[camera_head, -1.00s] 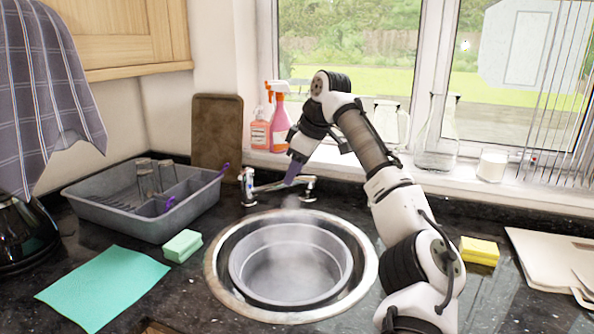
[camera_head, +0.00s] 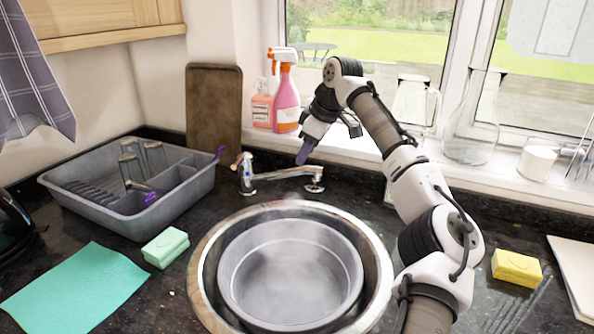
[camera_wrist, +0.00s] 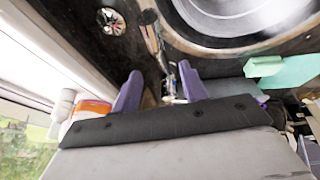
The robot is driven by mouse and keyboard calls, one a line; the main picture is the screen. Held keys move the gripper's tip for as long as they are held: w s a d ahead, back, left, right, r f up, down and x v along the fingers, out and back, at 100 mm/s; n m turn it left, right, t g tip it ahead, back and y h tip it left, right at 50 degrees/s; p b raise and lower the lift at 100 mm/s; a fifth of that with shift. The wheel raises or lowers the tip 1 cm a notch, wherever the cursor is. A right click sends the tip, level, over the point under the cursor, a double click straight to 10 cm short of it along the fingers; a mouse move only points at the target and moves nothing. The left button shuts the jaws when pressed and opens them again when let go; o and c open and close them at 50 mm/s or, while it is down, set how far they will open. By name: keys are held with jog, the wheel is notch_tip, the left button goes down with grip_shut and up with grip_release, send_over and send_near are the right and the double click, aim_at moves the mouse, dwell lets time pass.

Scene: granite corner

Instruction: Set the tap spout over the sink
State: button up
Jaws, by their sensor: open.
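The chrome tap has its body (camera_head: 246,174) behind the sink, left of centre. Its spout (camera_head: 285,173) points right along the sink's back edge, over the counter rather than the bowl. It also shows in the wrist view (camera_wrist: 151,38). The steel sink (camera_head: 206,240) has a round grey basin (camera_head: 232,265) inside. My gripper (camera_head: 304,152) has purple fingers and is just above and behind the spout in the head view. In the wrist view, my gripper (camera_wrist: 160,90) is open with nothing gripped; the tap body appears beyond the gap between its fingers.
A round chrome fitting (camera_wrist: 110,20) sits near the spout's end. Spray and soap bottles (camera_head: 286,100) and glass jugs (camera_head: 410,102) line the sill. A dish rack (camera_head: 100,205) and green sponge (camera_head: 166,247) are left; a yellow sponge (camera_head: 516,268) is right.

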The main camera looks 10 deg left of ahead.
aim_at(297, 172)
jog(key=p+x, duration=0.1)
jog(key=x, duration=0.7)
jog(key=shift+w+a+f, duration=0.1)
jog(key=shift+f, duration=0.05)
grip_shut()
